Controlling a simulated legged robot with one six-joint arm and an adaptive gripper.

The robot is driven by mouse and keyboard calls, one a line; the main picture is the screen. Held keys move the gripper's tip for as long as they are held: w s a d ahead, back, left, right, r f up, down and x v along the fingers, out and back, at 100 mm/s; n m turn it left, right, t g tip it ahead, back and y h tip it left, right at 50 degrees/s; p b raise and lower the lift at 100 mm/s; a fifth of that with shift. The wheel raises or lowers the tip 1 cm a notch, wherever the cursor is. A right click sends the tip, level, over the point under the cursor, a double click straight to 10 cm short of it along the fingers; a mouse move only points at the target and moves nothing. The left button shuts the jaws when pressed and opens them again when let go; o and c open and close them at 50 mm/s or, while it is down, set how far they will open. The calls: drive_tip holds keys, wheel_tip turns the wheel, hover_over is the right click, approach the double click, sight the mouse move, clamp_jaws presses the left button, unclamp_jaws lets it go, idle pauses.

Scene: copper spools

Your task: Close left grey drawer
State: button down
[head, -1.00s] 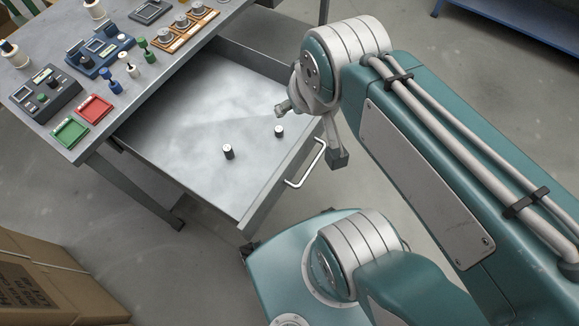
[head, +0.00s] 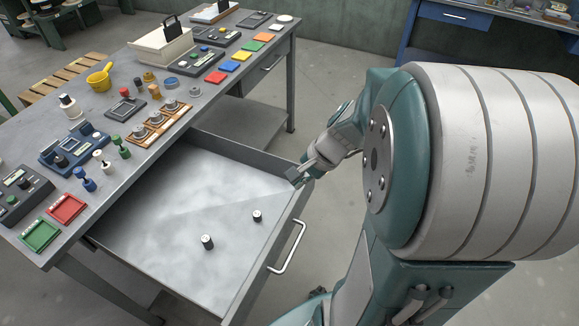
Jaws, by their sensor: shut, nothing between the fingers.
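The left grey drawer (head: 215,268) is pulled far out of the grey table. Its front panel faces right and carries a pale bar handle (head: 289,248). Two small dark cylinders, one nearer the middle (head: 207,242) and one closer to the front (head: 257,216), stand on the drawer floor. My gripper (head: 295,177) is shut and empty, at the far top corner of the drawer front, beyond the handle. I cannot tell whether it touches the panel. My arm fills the right side of the head view and hides what lies behind it.
A second grey drawer (head: 262,70) further along is closed. A blue bench (head: 455,18) stands at the back right. Floor right of the table is open.

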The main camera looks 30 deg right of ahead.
sight(304, 201)
drive_tip(key=s+d+f+m+t+y, duration=0.1)
drive_tip(key=s+d+f+m+t, duration=0.25)
drive_tip(key=d+f+m, duration=1.15)
drive_tip(key=shift+t, duration=0.25)
drive_tip(key=x, duration=0.4)
drive_tip(key=w+r+x, duration=0.1)
drive_tip(key=x, duration=0.7)
drive_tip(key=shift+w+r, duration=0.15)
drive_tip(key=shift+w, duration=0.25)
drive_tip(key=shift+w+a, duration=0.5)
drive_tip(key=shift+w, duration=0.1)
